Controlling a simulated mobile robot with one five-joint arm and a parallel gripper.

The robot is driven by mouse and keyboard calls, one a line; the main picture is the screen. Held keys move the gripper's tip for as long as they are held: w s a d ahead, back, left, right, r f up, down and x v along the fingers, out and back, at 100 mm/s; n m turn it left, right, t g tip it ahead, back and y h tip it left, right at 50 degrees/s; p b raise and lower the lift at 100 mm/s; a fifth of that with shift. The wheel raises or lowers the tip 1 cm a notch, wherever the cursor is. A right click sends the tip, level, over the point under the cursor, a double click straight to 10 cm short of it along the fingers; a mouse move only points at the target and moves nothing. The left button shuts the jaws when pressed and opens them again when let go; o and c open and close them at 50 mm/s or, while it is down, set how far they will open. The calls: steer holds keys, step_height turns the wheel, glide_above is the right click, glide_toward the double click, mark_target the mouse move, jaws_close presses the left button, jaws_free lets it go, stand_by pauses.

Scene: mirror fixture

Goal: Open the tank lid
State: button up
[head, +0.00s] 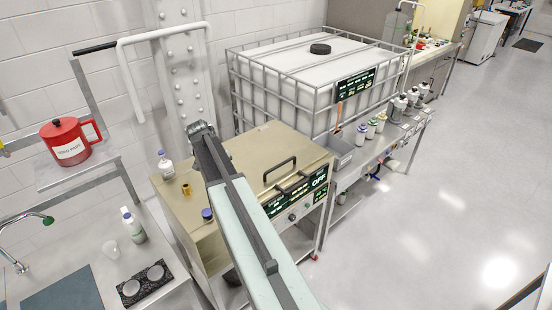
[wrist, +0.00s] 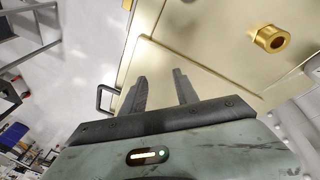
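The tank is a gold-beige box (head: 222,205) with a flat lid (head: 258,148) and a dark front panel reading OFF (head: 320,181). A black bar handle (head: 279,169) stands at the lid's front edge. The lid lies flat and looks shut. In the wrist view the lid (wrist: 200,70) is below my gripper (wrist: 160,78), whose two dark fingers are apart with nothing between them. A black handle (wrist: 106,98) shows left of the fingers, apart from them. In the head view my arm crosses the tank and hides part of its top; the fingers cannot be made out there.
A brass fitting (head: 187,190), a white bottle (head: 166,166) and a small blue-capped item (head: 207,214) stand on the tank's left top. A caged white container (head: 310,65) is behind. A bench with bottles (head: 382,135) is at right. The floor at right is clear.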

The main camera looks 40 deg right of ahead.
steer(key=s+d+r+m+g+h, duration=0.15)
steer(key=d+m, duration=0.55)
steer(key=d, duration=1.4)
steer(key=b+x, duration=0.7)
steer(key=x, duration=0.1)
steer(key=shift+s+a+f, duration=0.1)
steer(key=shift+f, duration=0.1)
steer(key=shift+r, duration=0.15)
jaws_close()
